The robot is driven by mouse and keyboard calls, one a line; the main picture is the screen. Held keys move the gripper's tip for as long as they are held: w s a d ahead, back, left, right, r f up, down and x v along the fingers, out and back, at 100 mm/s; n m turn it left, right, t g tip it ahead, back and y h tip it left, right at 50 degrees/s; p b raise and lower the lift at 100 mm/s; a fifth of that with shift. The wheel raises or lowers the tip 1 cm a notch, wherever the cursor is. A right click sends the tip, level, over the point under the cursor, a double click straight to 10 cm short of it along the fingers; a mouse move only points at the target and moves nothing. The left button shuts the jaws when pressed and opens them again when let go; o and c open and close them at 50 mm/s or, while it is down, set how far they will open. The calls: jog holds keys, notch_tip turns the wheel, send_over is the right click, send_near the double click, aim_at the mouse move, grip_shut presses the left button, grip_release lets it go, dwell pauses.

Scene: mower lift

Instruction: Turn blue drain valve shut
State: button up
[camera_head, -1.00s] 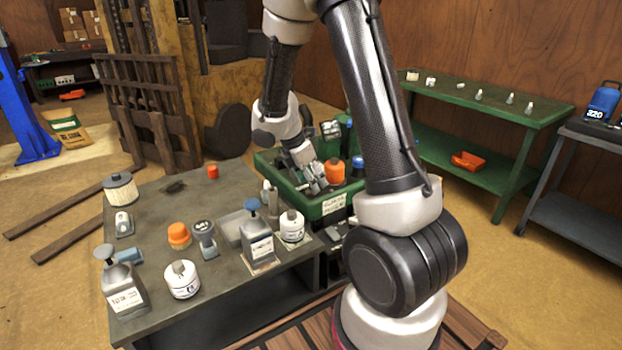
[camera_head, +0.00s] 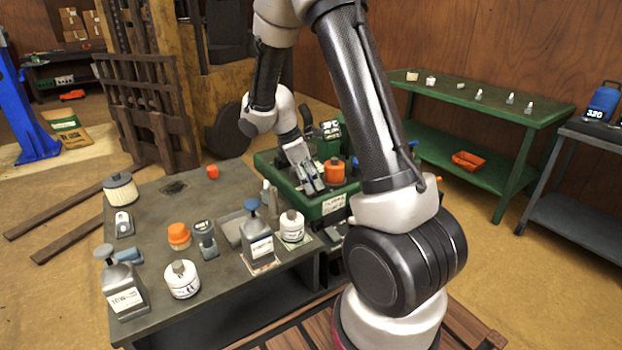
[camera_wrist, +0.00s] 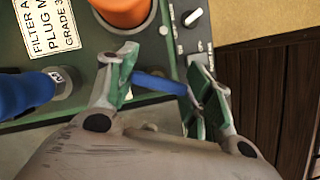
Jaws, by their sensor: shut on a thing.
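In the wrist view a thin blue valve lever (camera_wrist: 158,82) lies crosswise between the two green-padded fingers of my gripper (camera_wrist: 162,88). The fingers are shut on it, one at each end. Its mounting is hidden from view. In the head view my gripper (camera_head: 309,180) points down at the front of the green housing (camera_head: 334,203), just left of an orange cap (camera_head: 335,171). The lever cannot be made out there.
A larger blue part (camera_wrist: 30,92) with a grey collar is close left of my gripper in the wrist view. The orange cap (camera_wrist: 122,10) and a small control panel (camera_wrist: 188,22) are near the fingers. A grey table (camera_head: 150,240) with bottles and jars stands left.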

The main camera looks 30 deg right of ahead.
jog(key=m+g+y, duration=0.1)
jog(key=m, duration=0.5)
jog(key=shift+m+g+y, duration=0.3)
jog(key=shift+g+y, duration=0.1)
jog(key=m+y, duration=0.1)
jog(key=m, duration=0.2)
jog(key=m+y, duration=0.1)
jog(key=m, duration=0.2)
jog(key=shift+g, duration=0.4)
jog(key=o, duration=1)
jog(key=shift+o, duration=0.2)
jog(key=v, duration=1.2)
jog(key=shift+d, duration=0.2)
jog(key=shift+w, duration=0.15)
